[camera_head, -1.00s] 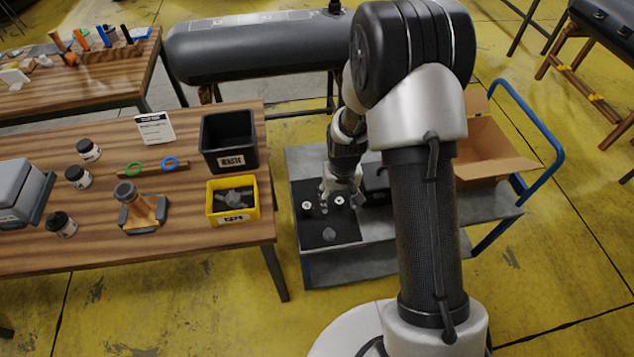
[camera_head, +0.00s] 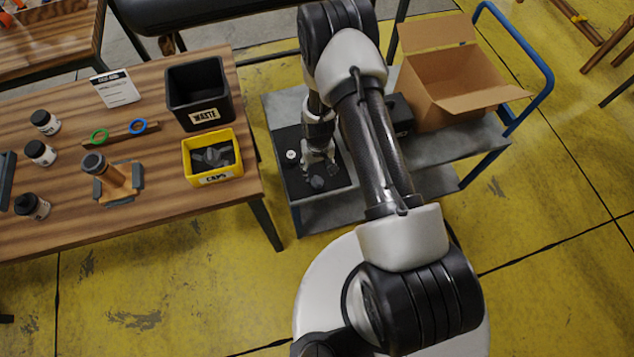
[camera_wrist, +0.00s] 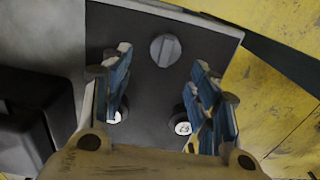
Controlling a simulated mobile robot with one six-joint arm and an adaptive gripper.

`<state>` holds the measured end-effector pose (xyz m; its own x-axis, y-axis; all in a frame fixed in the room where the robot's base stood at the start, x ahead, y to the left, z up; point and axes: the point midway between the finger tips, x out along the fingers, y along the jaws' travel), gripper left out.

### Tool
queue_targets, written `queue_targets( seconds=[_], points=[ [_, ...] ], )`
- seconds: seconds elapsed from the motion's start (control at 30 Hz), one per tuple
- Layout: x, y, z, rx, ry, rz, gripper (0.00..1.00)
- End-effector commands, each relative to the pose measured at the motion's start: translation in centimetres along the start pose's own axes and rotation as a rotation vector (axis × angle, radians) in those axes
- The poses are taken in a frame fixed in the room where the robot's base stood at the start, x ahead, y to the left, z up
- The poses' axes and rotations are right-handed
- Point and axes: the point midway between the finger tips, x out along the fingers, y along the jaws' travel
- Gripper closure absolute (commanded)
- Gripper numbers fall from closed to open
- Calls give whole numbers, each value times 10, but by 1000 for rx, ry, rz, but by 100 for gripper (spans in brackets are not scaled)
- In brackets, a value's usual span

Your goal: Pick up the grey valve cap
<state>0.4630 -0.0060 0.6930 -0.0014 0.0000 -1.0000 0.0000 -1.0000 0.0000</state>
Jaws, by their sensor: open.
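The grey valve cap (camera_head: 317,182) lies on a dark mat (camera_head: 301,188) on the grey cart. In the wrist view the cap (camera_wrist: 165,50) is a round grey disc with a raised bar across its top, beyond and between my fingertips. My gripper (camera_head: 322,166) points down over the mat, close to the cap in the head view. In the wrist view my gripper (camera_wrist: 164,88) has its blue-padded fingers spread wide with nothing between them. Two white-faced round pieces, one at the right (camera_wrist: 183,127) and one at the left, are partly hidden by the fingers.
A black box (camera_head: 400,113) and an open cardboard box (camera_head: 440,92) stand on the cart, right of the mat. The wooden table (camera_head: 150,215) on the left holds a yellow caps bin (camera_head: 215,178) and a black waste bin (camera_head: 207,122).

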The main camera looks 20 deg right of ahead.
Motion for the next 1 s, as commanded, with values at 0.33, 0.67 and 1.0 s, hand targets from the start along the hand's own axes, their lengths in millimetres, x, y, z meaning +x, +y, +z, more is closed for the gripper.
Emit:
queue_targets(
  seconds=[0.33, 0.67, 1.0],
  points=[
    [31, -4, -1, -1, 0, 0, 45],
    [56, -5, -2, 0, 2, 0, 45],
    [55, -5, -2, 0, 2, 0, 62]
  ],
)
